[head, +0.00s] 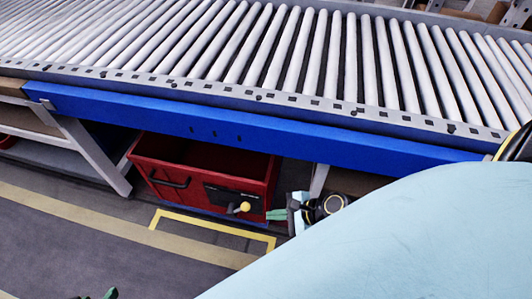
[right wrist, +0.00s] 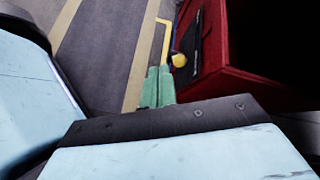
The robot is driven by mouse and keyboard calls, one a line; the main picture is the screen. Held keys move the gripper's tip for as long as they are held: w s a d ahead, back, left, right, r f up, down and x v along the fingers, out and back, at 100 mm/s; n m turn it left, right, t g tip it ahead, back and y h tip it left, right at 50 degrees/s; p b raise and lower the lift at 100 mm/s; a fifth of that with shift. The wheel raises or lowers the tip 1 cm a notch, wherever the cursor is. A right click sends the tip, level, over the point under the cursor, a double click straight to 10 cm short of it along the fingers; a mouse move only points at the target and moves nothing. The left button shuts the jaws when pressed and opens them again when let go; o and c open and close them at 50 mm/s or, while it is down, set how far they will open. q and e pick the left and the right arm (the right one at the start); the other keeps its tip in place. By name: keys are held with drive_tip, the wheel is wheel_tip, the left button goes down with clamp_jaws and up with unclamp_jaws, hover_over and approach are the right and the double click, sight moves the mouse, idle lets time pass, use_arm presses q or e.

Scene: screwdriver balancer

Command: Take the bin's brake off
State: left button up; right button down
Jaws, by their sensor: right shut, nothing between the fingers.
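The red bin (head: 256,190) stands on the floor under the conveyor, its open top partly beneath the blue beam. A dark panel on its front carries a short lever with a yellow knob (head: 245,207). My right gripper (head: 268,214) has green fingers, shut and empty, just right of the knob with a small gap in the head view. In the right wrist view, the closed fingertips (right wrist: 159,70) lie just left of and below the yellow knob (right wrist: 179,60), beside the bin's red wall (right wrist: 212,81). Only a green tip of my left gripper (head: 110,293) shows at the bottom edge.
The roller conveyor (head: 300,60) with its blue side beam (head: 250,125) runs above the bin. A grey slanted leg (head: 92,155) stands left of the bin, and another support right of it. Yellow floor tape (head: 210,228) runs in front of it. The floor ahead is clear.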

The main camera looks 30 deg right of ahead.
drive_tip(key=s+a+r+n+h, duration=0.2)
drive_tip(key=r+n+h, duration=0.4)
drive_tip(key=r+n, duration=1.1)
drive_tip(key=s+n, duration=0.1)
drive_tip(key=n, duration=0.6)
drive_tip(key=shift+s+r, duration=0.15)
drive_tip(key=shift+r, duration=0.25)
